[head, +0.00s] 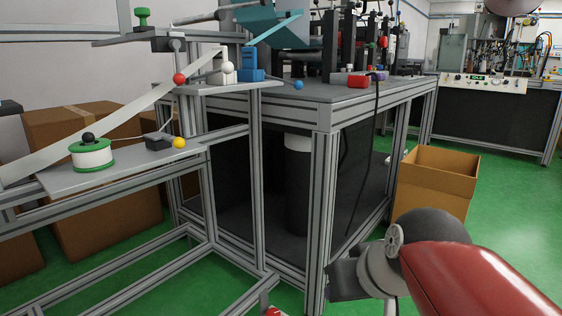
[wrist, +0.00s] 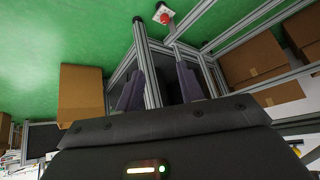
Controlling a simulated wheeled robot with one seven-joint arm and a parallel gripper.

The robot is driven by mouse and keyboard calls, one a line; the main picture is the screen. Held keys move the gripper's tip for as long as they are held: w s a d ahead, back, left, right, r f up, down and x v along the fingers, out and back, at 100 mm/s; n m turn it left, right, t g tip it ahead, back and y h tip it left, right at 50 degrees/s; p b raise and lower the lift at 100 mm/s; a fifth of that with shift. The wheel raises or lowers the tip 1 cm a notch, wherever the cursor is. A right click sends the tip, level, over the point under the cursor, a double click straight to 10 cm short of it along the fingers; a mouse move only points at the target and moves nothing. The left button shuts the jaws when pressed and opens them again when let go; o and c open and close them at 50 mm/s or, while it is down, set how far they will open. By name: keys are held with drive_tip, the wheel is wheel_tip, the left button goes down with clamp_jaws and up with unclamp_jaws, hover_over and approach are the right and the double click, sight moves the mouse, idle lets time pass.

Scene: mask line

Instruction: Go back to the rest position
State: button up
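My gripper (wrist: 160,76) shows in the wrist view with its two dark fingers apart. I see nothing held between them. A metal frame post (wrist: 149,70) shows between the fingers in that view; I cannot tell how far beyond them it is. In the head view my red arm comes in at the lower right. The dark wrist end points left, near the machine table's front leg (head: 317,215), and the fingers are hard to make out there.
The machine table (head: 300,95) and its aluminium frame fill the middle. An open cardboard box (head: 430,185) stands on the floor behind my arm. A side shelf (head: 130,172) carries a green-and-white spool (head: 92,155). Green floor (head: 500,200) is clear at the right.

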drive_tip(key=s+d+f+m+h, duration=0.2)
drive_tip(key=s+d+f, duration=0.3)
drive_tip(key=s+f, duration=0.3)
wheel_tip(320, 180, up, 13)
drive_tip(key=g+p, duration=0.1)
drive_tip(key=p, duration=1.2)
drive_tip(key=shift+p, duration=0.3)
drive_tip(key=shift+w+a, duration=0.1)
